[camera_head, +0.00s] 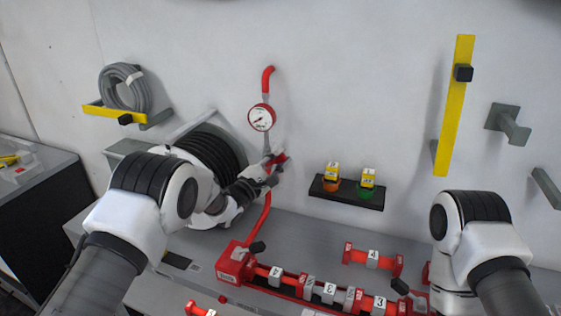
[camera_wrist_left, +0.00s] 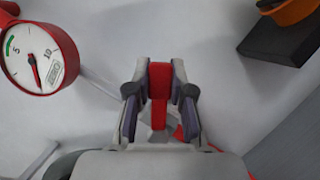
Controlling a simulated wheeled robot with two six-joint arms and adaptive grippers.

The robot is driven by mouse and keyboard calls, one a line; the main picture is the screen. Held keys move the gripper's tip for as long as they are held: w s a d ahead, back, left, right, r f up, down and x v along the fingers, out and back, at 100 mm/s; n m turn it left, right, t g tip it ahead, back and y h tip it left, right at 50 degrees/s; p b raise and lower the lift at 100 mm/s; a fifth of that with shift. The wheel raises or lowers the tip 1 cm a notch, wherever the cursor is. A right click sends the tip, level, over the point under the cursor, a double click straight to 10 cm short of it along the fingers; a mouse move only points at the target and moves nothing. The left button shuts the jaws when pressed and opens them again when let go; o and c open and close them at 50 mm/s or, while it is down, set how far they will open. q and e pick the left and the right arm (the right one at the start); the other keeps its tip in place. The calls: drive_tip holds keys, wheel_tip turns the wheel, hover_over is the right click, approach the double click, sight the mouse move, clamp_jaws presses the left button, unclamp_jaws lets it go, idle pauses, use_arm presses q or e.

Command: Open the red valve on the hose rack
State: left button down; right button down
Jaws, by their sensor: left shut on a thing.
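The red valve (camera_head: 279,160) is on the pipe below the pressure gauge (camera_head: 262,117), beside the black hose reel (camera_head: 212,150). In the left wrist view the valve's red handle (camera_wrist_left: 160,82) stands between the fingers. My left gripper (camera_head: 270,168) is shut on this handle, and its fingers hide part of the valve body. The gauge also shows at the upper left of the left wrist view (camera_wrist_left: 40,58). My right arm comes in at the right of the head view, and its gripper is out of the picture.
A black shelf (camera_head: 346,193) with an orange and a green item (camera_head: 365,188) is on the wall to the right. Red numbered tubes (camera_head: 330,289) lie on the grey bench (camera_head: 225,235) below. A yellow bar (camera_head: 453,105) and a coiled grey hose (camera_head: 123,87) hang on the wall.

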use_arm(q)
drive_tip(key=shift+r, duration=0.25)
drive_tip(key=c, duration=1.1)
unclamp_jaws()
drive_tip(key=shift+o, duration=0.5)
drive_tip(key=shift+w+f, duration=0.15)
drive_tip(key=v, duration=1.2)
drive_tip(key=shift+f, duration=0.15)
